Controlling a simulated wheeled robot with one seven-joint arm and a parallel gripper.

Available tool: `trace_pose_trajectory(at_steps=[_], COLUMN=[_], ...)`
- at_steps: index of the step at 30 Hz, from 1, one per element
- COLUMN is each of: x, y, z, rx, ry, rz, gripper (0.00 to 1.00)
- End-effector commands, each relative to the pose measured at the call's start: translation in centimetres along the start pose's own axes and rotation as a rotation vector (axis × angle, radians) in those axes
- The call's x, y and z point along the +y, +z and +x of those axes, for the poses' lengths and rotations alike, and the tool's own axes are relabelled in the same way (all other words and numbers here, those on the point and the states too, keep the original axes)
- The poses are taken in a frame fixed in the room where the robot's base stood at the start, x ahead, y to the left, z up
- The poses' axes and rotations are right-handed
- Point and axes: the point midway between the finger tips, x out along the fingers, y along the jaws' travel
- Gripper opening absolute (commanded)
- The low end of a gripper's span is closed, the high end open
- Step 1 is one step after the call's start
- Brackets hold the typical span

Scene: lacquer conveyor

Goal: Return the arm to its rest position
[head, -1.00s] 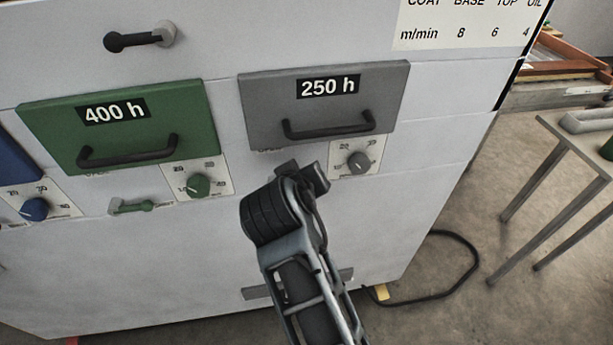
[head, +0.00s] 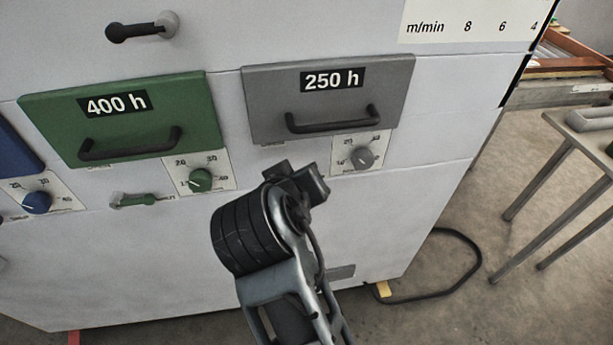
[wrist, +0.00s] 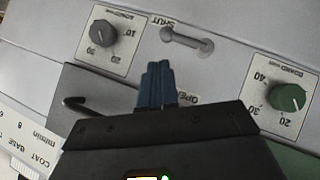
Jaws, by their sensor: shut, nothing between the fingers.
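My gripper (wrist: 157,84) shows in the wrist view with its blue-grey fingers together and nothing between them. In the head view my arm reaches up from the bottom centre, and its wrist end is in front of the machine's white front panel (head: 130,265), below the grey 250 h drawer (head: 400,85). The fingertips are not clear in the head view. A grey lever (wrist: 187,40) marked SHUT and OPEN lies just beyond the fingers in the wrist view, apart from them as far as I can tell.
A green 400 h drawer (head: 190,110) is at left, with a green dial (head: 200,180) and green lever (head: 133,200) below. A grey dial (head: 364,158) is right of my wrist. A black cable (head: 470,255) lies on the floor. A table (head: 590,135) stands at right.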

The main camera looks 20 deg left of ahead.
Motion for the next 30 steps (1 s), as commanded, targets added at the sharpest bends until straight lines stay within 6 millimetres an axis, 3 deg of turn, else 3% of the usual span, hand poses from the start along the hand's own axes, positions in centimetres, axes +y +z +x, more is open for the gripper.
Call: trace_pose_trajectory(at_steps=[17, 20, 23, 30], x=[0.0, 0.0, 0.1, 0.8], y=[0.0, 0.7, 3.0, 13.1], z=[-0.6, -0.4, 0.0, 0.0], rx=[0.001, 0.001, 0.003, 0.034], ry=[-0.001, -0.004, -0.015, -0.058], rz=[-0.001, 0.003, 0.017, 0.107], gripper=[0.00, 0.00, 0.00, 0.00])
